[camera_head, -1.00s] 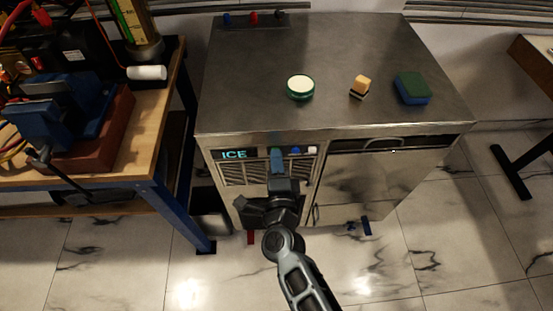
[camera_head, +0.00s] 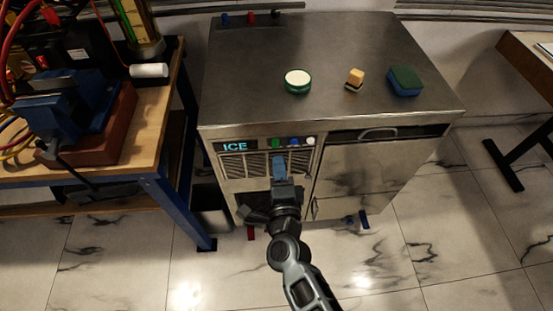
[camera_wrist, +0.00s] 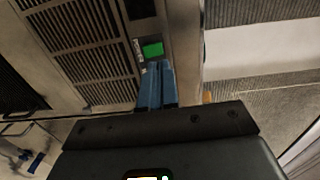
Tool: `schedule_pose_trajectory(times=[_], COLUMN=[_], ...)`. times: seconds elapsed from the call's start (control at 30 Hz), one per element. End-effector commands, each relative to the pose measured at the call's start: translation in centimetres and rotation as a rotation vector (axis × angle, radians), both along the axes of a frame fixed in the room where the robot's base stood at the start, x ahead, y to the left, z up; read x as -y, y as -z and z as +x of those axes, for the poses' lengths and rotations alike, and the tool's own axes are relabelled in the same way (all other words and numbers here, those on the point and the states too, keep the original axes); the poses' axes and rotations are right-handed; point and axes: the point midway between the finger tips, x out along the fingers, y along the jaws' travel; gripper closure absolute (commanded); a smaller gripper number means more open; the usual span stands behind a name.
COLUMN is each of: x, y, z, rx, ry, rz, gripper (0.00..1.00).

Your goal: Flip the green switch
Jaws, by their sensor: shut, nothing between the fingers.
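The green switch (camera_head: 276,143) sits on the front panel of the ice machine (camera_head: 390,168), right of the lit ICE display (camera_head: 234,146). In the wrist view the green switch (camera_wrist: 153,49) shows as a bright green rectangle beside a small white label. My gripper (camera_head: 279,160) is in front of the machine, just below the switch in the head view. Its blue fingers (camera_wrist: 158,68) are together and empty, with their tips close to the switch. I cannot tell whether they touch it.
A blue switch (camera_head: 294,142) and a white switch (camera_head: 310,141) sit right of the green one. Vent slats (camera_head: 240,167) lie below. On top are a round green-and-white tin (camera_head: 297,82), small blocks (camera_head: 355,79) and a sponge (camera_head: 404,81). A workbench (camera_head: 150,160) stands close at left.

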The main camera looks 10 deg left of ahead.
Motion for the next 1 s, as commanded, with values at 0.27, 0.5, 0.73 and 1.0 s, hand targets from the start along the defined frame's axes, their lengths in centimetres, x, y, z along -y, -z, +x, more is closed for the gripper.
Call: schedule_pose_trajectory(times=[0.27,0.5,0.73,1.0], x=[1.3,2.4,2.7,2.6], y=[-0.2,-0.3,-0.5,-0.5], z=[-4.0,-7.3,-8.4,-8.4], rx=[-0.004,-0.004,-0.003,-0.003], ry=[-0.001,-0.001,-0.002,-0.002], rz=[0.000,-0.001,-0.001,-0.001], gripper=[1.00,1.00,1.00,1.00])
